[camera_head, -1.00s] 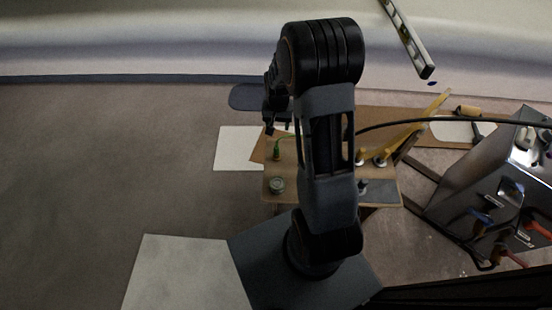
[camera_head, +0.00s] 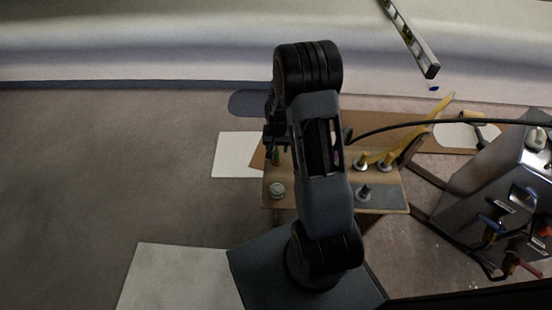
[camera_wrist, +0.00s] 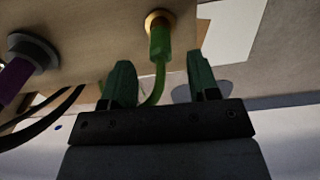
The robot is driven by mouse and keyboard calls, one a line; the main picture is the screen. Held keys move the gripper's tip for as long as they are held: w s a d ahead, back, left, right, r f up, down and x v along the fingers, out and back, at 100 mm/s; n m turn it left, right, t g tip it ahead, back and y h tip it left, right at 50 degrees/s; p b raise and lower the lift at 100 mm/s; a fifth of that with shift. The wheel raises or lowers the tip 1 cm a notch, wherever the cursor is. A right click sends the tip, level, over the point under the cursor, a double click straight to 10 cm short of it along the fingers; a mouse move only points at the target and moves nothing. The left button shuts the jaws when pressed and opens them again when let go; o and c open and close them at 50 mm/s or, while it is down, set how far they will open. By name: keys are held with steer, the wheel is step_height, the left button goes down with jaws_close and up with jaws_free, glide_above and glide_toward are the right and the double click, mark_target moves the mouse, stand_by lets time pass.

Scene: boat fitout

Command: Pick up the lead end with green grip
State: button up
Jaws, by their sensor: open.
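The lead end with green grip (camera_wrist: 160,42) stands in a brass-coloured ring on the wooden board (camera_wrist: 90,28) in the wrist view. Its thin green lead curves away between my fingers. My gripper (camera_wrist: 161,80) is open, with one finger on each side of the lead, and the grip is just beyond the fingertips. Nothing is clamped. In the head view the green grip (camera_head: 276,157) shows small at the board's left part, just below my gripper (camera_head: 276,135). My gripper partly hides it there.
A purple lead end (camera_wrist: 18,80) in a grey collar is at the left in the wrist view, with dark cables near it. Yellow pieces (camera_head: 385,158) and a grey plug (camera_head: 364,192) stand on the board's right side. A metal box (camera_head: 490,190) with cables is farther right.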

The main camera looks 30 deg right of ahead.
mark_target(277, 151)
step_height(277, 151, down, 3)
steer(key=shift+f+b, duration=0.15)
steer(key=shift+b, duration=0.4)
steer(key=shift+c, duration=0.4)
jaws_close()
steer(key=shift+r, duration=0.2)
